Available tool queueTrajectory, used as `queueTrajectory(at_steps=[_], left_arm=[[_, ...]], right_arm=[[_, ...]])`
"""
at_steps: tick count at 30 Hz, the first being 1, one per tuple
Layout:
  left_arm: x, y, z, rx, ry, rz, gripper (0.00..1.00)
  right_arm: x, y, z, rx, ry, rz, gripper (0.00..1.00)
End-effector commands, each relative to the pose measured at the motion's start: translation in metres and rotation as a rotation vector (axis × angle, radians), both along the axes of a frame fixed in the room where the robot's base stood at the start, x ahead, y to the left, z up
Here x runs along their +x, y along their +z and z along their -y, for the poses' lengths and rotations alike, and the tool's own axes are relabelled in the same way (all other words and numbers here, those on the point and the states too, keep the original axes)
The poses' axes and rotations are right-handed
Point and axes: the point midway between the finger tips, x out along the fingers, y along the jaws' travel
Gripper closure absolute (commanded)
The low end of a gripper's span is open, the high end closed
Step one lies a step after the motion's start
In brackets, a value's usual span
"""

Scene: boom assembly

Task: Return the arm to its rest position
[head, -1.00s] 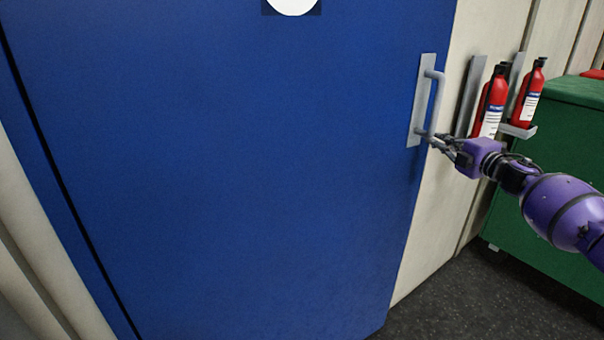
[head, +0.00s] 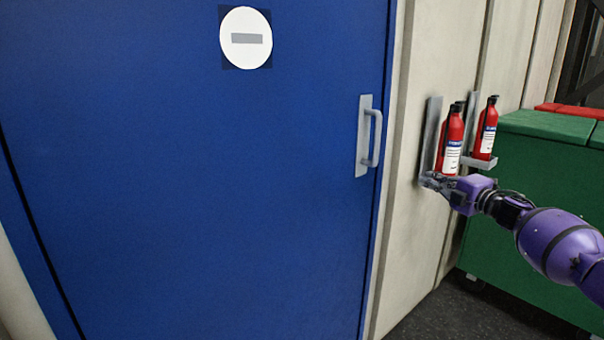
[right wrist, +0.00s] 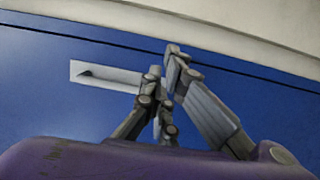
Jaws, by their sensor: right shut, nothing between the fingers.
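My right arm (head: 560,240), purple with black joints, reaches in from the right in the head view. Its gripper (head: 428,180) is shut and empty, to the right of the blue door (head: 200,190) and in front of the wall by the fire extinguishers. The door's grey handle (head: 370,137) stands apart from the gripper, up and to its left. In the right wrist view the gripper fingers (right wrist: 172,85) show close together, with the door (right wrist: 45,100) and a pale handle plate (right wrist: 105,75) behind. My left gripper is not in view.
Two red fire extinguishers (head: 450,140) (head: 486,130) hang on wall brackets just behind the right gripper. A green bin (head: 545,165) with a red item (head: 575,110) behind it stands at the right. Dark floor (head: 440,315) shows below. A white round sign (head: 245,38) is on the door.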

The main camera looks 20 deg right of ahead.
Motion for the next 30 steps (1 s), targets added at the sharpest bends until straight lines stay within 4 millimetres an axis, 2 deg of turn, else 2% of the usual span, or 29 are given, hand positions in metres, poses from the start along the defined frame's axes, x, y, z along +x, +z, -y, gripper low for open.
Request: queueTrajectory(at_steps=[1, 4, 9, 20, 24, 26, 27, 29, 30], left_arm=[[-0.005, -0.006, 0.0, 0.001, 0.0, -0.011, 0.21], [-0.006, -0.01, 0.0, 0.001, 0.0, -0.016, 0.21], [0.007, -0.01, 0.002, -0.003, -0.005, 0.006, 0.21], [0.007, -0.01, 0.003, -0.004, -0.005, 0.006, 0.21], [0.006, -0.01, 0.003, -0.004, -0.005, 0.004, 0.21], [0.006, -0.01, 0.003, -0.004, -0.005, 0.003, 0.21], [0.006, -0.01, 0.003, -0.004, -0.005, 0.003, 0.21], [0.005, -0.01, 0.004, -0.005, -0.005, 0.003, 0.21], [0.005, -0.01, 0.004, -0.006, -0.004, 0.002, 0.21]], right_arm=[[-0.006, -0.006, 0.01, 0.0, -0.002, -0.005, 1.0], [-0.017, -0.005, 0.027, 0.001, -0.001, -0.004, 1.0], [-0.028, -0.004, 0.045, 0.0, 0.001, -0.002, 1.0], [-0.032, -0.002, 0.051, 0.002, 0.003, -0.001, 1.0], [-0.031, -0.002, 0.062, 0.013, -0.049, -0.002, 1.0], [-0.022, 0.004, 0.055, 0.025, -0.07, 0.008, 1.0], [-0.011, -0.002, 0.041, 0.047, -0.076, 0.009, 1.0], [-0.002, -0.033, 0.018, 0.094, -0.081, -0.011, 1.0], [0.0, -0.056, 0.003, 0.125, -0.085, -0.032, 1.0]])
